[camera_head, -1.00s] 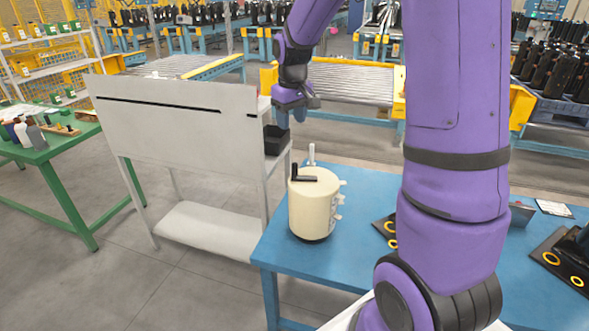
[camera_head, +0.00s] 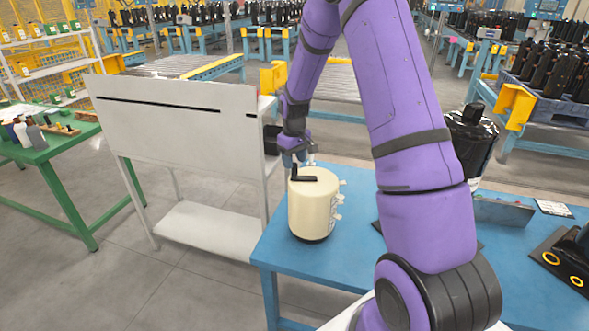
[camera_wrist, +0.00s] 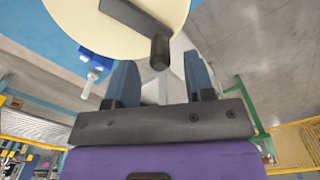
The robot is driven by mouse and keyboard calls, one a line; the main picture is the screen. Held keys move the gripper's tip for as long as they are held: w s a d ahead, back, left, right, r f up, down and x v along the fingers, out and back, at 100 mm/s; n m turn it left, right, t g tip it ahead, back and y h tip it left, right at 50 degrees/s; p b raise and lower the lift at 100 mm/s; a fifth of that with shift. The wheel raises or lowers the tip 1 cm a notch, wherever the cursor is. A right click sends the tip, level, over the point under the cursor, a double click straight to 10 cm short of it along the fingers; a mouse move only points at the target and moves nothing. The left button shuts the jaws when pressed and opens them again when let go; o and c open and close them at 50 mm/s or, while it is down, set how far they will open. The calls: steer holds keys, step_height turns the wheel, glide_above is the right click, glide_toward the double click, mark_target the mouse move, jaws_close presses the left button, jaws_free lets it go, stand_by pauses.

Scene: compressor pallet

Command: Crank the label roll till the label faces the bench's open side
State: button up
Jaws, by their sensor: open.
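The label roll (camera_head: 312,214) is a cream cylinder standing upright on the blue bench (camera_head: 275,255), near its left end. A black crank (camera_head: 306,179) lies across its top, with an upright handle at the left. White label tabs (camera_head: 340,199) stick out from the roll's right side. My gripper (camera_head: 294,160) is just behind and above the crank handle. In the wrist view my gripper (camera_wrist: 158,85) is open, its two blue fingers apart, with the black handle (camera_wrist: 160,52) beyond the tips, roughly between them. I cannot tell whether anything touches.
A grey panelled stand (camera_head: 180,120) is close to the left of the bench. A black compressor (camera_head: 472,140) stands behind my arm. A dark plate with yellow rings (camera_head: 560,260) lies at the bench's right. A green table (camera_head: 55,145) is far left.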

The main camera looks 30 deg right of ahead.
mark_target(294, 177)
steer(key=shift+f, duration=1.85)
steer(key=shift+c, duration=0.5)
jaws_close()
